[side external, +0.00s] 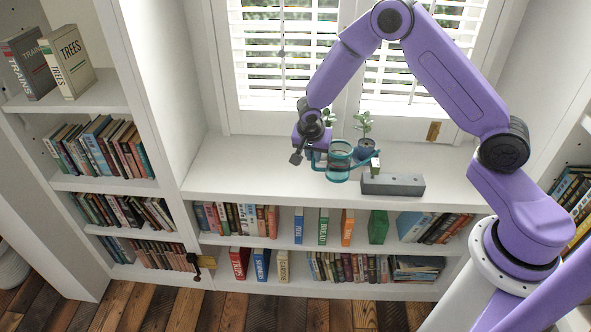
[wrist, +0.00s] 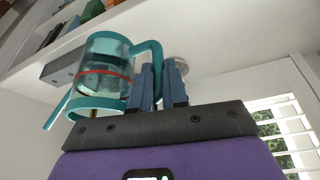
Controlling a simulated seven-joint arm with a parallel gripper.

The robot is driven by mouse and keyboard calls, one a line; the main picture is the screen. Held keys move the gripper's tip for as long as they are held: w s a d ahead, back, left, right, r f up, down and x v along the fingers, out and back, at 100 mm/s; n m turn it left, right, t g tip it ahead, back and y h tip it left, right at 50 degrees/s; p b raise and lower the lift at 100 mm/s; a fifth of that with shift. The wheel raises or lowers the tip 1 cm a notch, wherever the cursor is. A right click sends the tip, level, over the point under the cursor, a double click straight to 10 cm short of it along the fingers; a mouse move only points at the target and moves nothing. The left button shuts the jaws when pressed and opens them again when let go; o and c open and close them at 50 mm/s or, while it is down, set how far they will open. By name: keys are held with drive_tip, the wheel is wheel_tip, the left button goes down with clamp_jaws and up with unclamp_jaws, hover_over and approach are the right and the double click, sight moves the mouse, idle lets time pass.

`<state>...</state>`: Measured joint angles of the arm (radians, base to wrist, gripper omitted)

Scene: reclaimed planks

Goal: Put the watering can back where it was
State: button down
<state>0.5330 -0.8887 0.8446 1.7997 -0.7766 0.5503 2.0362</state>
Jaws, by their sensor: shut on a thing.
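The watering can (side external: 340,173) has a clear body with teal bands, a teal handle and a teal spout. It looks roughly upright over the white window-seat top (side external: 250,165), left of the grey block (side external: 393,186); I cannot tell whether its base touches the surface. Its spout points right in the side view. My gripper (side external: 319,150) is on the can's left, shut on the handle. In the wrist view the blue fingers (wrist: 160,88) close around the handle, and the can (wrist: 106,68) with a red line on its body is left of them.
Two potted plants (side external: 364,127) (side external: 327,117) stand behind the can, near the shuttered window (side external: 285,50). The left part of the top is clear. Shelves of books (side external: 240,220) are below the top's front edge, with a taller bookcase (side external: 100,100) at left.

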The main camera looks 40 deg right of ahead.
drive_tip(key=shift+w+f, duration=1.5)
drive_tip(key=shift+f, duration=0.3)
drive_tip(key=shift+w+f, duration=1.5)
drive_tip(key=shift+f, duration=0.25)
drive_tip(key=shift+w+f, duration=1.5)
drive_tip(key=shift+f, duration=0.3)
drive_tip(key=shift+f, duration=0.15)
drive_tip(key=c, duration=1.1)
unclamp_jaws()
drive_tip(key=shift+a, duration=0.1)
drive_tip(key=shift+c, duration=0.2)
drive_tip(key=v, duration=1.2)
drive_tip(key=shift+r, duration=0.2)
